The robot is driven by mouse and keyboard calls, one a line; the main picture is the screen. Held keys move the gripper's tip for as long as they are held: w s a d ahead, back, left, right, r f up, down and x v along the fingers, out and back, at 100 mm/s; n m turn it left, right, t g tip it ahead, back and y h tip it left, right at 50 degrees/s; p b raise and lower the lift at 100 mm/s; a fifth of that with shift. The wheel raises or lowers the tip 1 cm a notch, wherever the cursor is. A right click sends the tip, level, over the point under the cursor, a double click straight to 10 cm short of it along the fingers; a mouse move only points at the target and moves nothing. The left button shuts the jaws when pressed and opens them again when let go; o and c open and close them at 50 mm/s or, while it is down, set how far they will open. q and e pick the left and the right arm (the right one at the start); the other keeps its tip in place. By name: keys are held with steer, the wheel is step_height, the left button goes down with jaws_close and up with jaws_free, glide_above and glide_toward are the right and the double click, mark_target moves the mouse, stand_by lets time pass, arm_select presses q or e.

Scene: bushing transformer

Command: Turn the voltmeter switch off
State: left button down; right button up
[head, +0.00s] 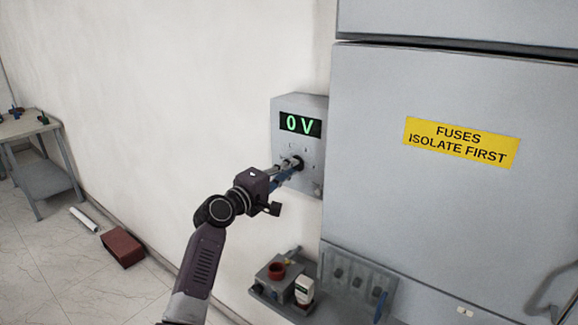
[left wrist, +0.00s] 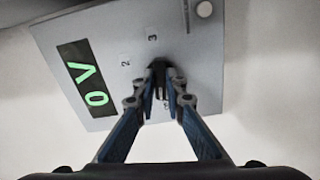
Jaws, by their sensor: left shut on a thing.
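The voltmeter (head: 312,150) is a grey box on the wall with a green display (head: 300,124) reading "0 V". In the left wrist view its panel (left wrist: 190,50) shows tilted, with the display (left wrist: 87,80) at the left and the marks 2 and 3 near the knob. The black voltmeter switch (head: 298,163) is on the panel below the display. My left gripper (head: 292,166) is at the switch, its fingers shut on the black knob (left wrist: 158,70) in the left wrist view. The fingers partly hide the knob and lower marks. My right gripper is not in view.
A large grey cabinet (head: 420,190) with a yellow "FUSES ISOLATE FIRST" label stands right beside the voltmeter. Below is a shelf with a red-topped item (head: 277,272) and a white device (head: 304,290). A table (head: 40,170) and a red-brown box (head: 122,247) are at the left.

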arm_select(q)
steer(key=shift+f+n, duration=0.1)
steer(key=shift+n, duration=0.6)
steer(key=c, duration=2)
jaws_free()
steer(key=v, duration=1.2)
steer(key=shift+f, duration=0.1)
